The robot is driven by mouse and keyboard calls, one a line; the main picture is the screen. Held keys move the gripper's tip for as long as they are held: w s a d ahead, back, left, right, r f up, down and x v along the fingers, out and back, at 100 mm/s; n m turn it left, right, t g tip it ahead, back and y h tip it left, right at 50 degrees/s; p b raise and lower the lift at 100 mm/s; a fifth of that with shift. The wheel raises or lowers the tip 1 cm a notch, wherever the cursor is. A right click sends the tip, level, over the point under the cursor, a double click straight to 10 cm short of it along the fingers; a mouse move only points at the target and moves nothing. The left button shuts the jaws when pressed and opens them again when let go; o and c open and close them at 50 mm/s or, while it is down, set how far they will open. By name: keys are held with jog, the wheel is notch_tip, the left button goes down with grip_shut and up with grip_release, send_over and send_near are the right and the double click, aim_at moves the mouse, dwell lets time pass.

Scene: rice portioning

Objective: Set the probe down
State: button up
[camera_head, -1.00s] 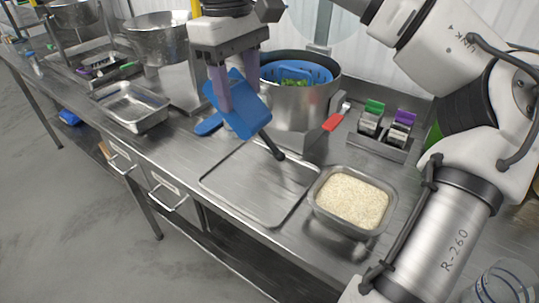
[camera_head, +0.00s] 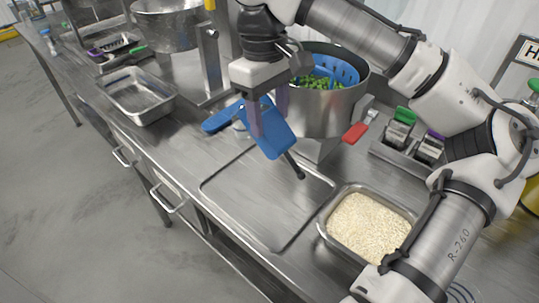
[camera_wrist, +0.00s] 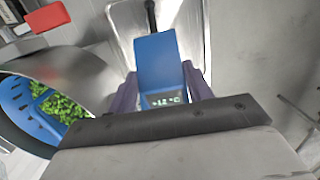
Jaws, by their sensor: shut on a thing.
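The probe (camera_head: 266,130) has a blue body and a thin black stem. My gripper (camera_head: 267,112) is shut on its body, with a purple finger on each side. The probe is tilted, its stem pointing down to the right over the back part of a flat metal tray (camera_head: 245,212). I cannot tell whether the stem tip touches anything. In the wrist view the probe (camera_wrist: 157,62) sits between the fingers (camera_wrist: 160,88), its small lit display facing the camera and its stem pointing away. A flat blue piece (camera_head: 222,116) lies on the counter just left of the probe.
A steel pot (camera_head: 322,112) with a blue colander (camera_head: 345,68) of green peas stands behind the gripper. A red-handled tool (camera_head: 355,132) and green- and purple-topped items are right of it. A rice pan (camera_head: 323,225) stands front right, an empty pan (camera_head: 150,112) left.

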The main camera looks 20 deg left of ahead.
notch_tip(320, 180, down, 10)
dwell(0.5)
jog(key=shift+f, duration=0.1)
jog(key=shift+f, duration=0.15)
jog(key=o, duration=1)
jog(key=shift+c, duration=0.2)
